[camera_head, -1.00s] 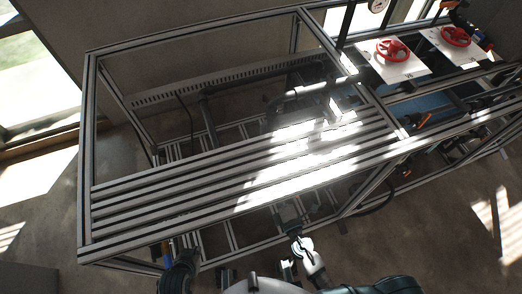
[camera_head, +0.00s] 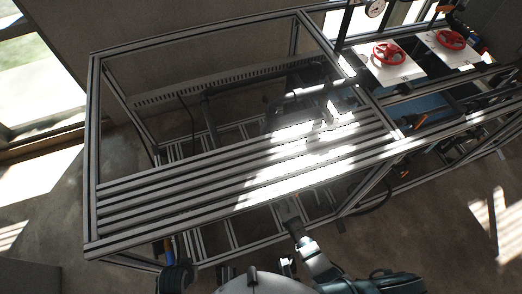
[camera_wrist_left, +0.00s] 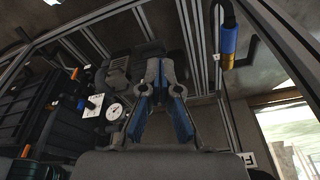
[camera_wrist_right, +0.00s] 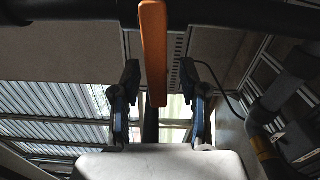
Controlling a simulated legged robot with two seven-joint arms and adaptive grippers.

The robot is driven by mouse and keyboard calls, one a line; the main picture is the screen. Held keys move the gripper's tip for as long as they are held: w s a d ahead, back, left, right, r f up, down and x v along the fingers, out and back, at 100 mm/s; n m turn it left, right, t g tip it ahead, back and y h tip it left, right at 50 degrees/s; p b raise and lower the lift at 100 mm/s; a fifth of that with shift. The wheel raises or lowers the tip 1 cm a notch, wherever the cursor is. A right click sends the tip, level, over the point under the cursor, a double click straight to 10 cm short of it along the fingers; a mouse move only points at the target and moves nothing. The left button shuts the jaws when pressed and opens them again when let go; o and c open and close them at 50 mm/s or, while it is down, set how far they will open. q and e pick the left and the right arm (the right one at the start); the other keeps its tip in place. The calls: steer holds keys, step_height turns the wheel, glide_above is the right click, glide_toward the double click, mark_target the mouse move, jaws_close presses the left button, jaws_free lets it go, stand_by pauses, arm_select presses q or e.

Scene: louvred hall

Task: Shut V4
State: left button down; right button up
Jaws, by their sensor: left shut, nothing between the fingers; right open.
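No V4 label can be read in any view. In the right wrist view an orange lever handle (camera_wrist_right: 153,50) hangs from the top between the fingers of my right gripper (camera_wrist_right: 160,72). The fingers are open, one on each side, with a gap to the handle. In the head view this gripper (camera_head: 290,214) is low at the front edge of the slatted frame; the handle cannot be made out there. My left gripper (camera_wrist_left: 162,75) is shut and empty in the left wrist view, below the frame's slats.
Two red handwheels (camera_head: 389,54) (camera_head: 451,39) sit on white plates at the upper right. The slatted metal bench (camera_head: 150,205) fills the middle. A pressure gauge (camera_wrist_left: 114,112) and a blue-and-brass fitting (camera_wrist_left: 229,45) show near my left gripper. A dark pipe (camera_wrist_right: 282,92) is right of my right gripper.

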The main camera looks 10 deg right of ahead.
jaws_close()
steer(key=shift+r+m, duration=0.2)
steer(key=shift+m, duration=0.2)
steer(key=shift+r+m, duration=0.1)
steer(key=shift+m, duration=0.2)
arm_select(q)
steer(key=shift+w+f, duration=0.15)
steer(key=shift+f, duration=0.15)
arm_select(e)
jaws_free()
steer(key=shift+s, duration=0.1)
steer(key=s+d, duration=0.2)
steer(key=s, duration=0.9)
steer(key=shift+s, duration=0.3)
